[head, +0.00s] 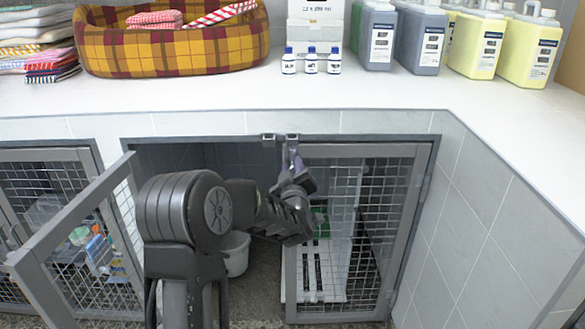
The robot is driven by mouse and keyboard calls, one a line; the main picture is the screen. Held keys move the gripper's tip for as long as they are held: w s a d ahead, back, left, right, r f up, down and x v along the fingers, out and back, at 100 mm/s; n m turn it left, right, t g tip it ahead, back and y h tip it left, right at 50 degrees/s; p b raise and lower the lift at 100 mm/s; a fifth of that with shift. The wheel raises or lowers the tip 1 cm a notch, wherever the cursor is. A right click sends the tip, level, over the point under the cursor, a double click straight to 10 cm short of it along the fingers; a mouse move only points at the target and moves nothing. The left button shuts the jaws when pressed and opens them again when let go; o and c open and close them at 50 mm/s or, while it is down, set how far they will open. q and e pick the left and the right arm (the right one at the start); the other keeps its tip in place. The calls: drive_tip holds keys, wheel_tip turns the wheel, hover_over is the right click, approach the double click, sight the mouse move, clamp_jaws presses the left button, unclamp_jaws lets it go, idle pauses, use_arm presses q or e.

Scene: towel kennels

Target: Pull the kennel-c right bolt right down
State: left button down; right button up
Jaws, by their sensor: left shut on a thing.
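The kennel with two mesh doors stands under the counter. Its right door (350,152) is closed in the frame and its left door (70,225) stands swung open. The right bolt (292,139) is at the top inner corner of the right door, by the top rail. My left gripper (292,158) reaches up to it from below and is shut on it. The gripper fingers hide most of the bolt, so how far it is drawn cannot be told. My right gripper is not in view.
A grey bucket (236,254) stands inside the kennel behind my arm. A white slatted panel (322,270) and a green item (320,222) show behind the right door. The counter (200,97) above holds a plaid pet bed (170,50), small bottles, jugs and folded towels.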

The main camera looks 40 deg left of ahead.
use_arm(q)
wheel_tip(320, 180, down, 4)
drive_tip(key=b, duration=0.3)
drive_tip(key=shift+d+r+b, duration=0.1)
drive_tip(key=shift+r+b, duration=0.1)
drive_tip(key=shift+b, duration=0.1)
drive_tip(key=c, duration=1.3)
unclamp_jaws()
drive_tip(key=shift+c, duration=0.2)
drive_tip(key=v, duration=0.7)
drive_tip(key=shift+s+d, duration=0.25)
drive_tip(key=shift+s, duration=0.05)
